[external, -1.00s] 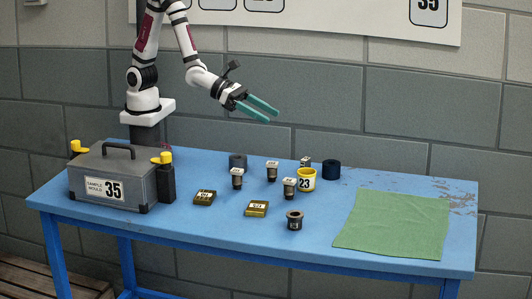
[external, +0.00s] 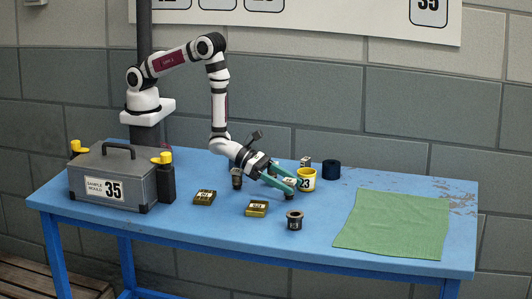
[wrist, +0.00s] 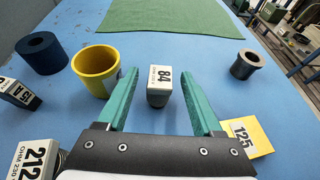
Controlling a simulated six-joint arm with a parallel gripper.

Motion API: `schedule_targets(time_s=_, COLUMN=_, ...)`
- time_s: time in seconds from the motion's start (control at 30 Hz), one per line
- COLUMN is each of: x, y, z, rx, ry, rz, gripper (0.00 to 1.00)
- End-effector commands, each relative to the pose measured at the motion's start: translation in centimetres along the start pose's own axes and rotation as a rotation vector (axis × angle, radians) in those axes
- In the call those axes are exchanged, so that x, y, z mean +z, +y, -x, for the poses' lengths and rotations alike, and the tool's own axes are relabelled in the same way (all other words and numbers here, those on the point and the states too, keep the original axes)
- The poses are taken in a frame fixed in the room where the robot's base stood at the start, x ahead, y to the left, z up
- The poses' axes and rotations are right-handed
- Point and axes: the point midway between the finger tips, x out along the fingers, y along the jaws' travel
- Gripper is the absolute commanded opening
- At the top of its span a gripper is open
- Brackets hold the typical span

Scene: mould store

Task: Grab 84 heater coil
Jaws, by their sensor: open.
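The 84 heater coil (wrist: 160,78) has a white cap marked 84. In the wrist view it stands between the two green fingers of my gripper (wrist: 158,73), with gaps on both sides. In the external view my gripper (external: 291,186) is low over the table with its fingers around the coil, which is mostly hidden behind them. My gripper is open and holds nothing.
A yellow cup (wrist: 97,72) marked 23 is close beside the left finger. A yellow block (wrist: 248,138) marked 125 lies by the right finger. Coils marked 212 (wrist: 35,158) and 5A (wrist: 20,95), a dark blue ring (wrist: 42,54) and a dark bushing (wrist: 247,65) stand nearby. A green cloth (external: 392,224) lies at right.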

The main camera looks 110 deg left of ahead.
Motion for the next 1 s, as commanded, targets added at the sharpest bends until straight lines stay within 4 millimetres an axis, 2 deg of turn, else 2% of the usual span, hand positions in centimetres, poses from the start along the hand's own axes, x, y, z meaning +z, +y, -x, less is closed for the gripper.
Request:
schedule_targets(time_s=0.1, x=0.0, y=0.0, z=0.0, rx=0.000, ry=0.000, rz=0.000, gripper=0.68)
schedule_targets(time_s=0.13, x=0.0, y=0.0, z=0.0, rx=0.000, ry=0.000, rz=0.000, gripper=0.64)
schedule_targets(time_s=0.4, x=0.0, y=0.0, z=0.1, rx=0.000, ry=0.000, rz=0.000, gripper=0.15)
schedule_targets(time_s=0.5, x=0.0, y=0.0, z=0.1, rx=0.000, ry=0.000, rz=0.000, gripper=0.00)
schedule_targets(time_s=0.87, x=0.1, y=0.0, z=0.1, rx=0.000, ry=-0.001, rz=0.000, gripper=0.00)
schedule_targets(time_s=1.0, x=1.1, y=0.0, z=0.5, rx=0.000, ry=-0.003, rz=0.001, gripper=0.00)
